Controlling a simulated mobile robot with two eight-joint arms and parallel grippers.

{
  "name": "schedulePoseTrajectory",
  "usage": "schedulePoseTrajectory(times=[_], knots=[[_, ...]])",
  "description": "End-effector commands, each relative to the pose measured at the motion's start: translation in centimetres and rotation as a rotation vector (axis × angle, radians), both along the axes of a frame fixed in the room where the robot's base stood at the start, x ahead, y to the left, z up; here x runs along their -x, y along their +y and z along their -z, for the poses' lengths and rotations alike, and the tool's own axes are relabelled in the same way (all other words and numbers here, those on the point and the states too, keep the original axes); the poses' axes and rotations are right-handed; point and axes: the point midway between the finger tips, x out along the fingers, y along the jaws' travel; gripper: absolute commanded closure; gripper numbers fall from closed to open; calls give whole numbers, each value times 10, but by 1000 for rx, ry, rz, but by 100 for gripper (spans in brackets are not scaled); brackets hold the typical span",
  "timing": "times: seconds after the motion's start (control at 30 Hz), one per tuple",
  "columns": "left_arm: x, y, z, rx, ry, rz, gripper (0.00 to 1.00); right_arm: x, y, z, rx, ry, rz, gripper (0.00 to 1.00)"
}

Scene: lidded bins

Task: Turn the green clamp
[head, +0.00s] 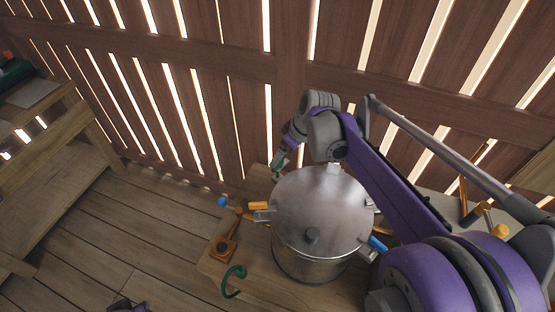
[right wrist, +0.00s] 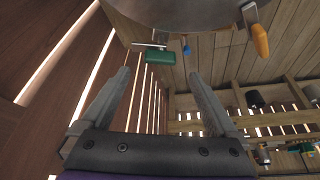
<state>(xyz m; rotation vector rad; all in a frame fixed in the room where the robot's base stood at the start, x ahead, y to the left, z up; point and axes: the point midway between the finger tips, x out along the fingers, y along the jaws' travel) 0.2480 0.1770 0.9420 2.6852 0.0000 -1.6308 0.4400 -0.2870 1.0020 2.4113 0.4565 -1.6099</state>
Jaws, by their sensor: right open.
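A metal bin (head: 318,225) with a shiny round lid stands on a wooden bench, with clamps around its rim. The green clamp (head: 279,161) is at the bin's back left in the head view, partly hidden by my right wrist. In the right wrist view the green clamp (right wrist: 160,57) shows its green handle below the bin's rim, lying across the space just beyond my fingertips. My right gripper (right wrist: 160,74) is open and empty, its two fingers on either side of the handle's line, apart from it.
An orange-handled clamp (head: 258,205) sits at the bin's left and a blue-handled one (head: 377,244) at its right front. A slatted wall stands close behind.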

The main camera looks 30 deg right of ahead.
Motion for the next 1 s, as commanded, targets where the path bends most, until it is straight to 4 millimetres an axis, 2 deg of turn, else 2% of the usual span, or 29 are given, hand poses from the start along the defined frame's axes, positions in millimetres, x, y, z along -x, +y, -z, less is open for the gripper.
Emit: schedulePoseTrajectory(times=[0.1, 0.3, 0.67, 0.77, 1.0], knots=[[1, 0, 3, 0, 2, 0, 100, -8, 3, 21, 0, 1, -2, 5], [1, 0, 4, 0, 3, 0, 100, -16, 6, 43, 0, 1, 0, 5], [2, 0, 5, 0, 3, 0, 100, -18, 7, 48, 1, 1, 0, 5], [2, 0, 5, 0, 3, 0, 100, -18, 7, 48, 1, 1, 0, 19], [2, 0, 5, 0, 3, 0, 100, -18, 7, 48, 1, 1, 0, 63]])
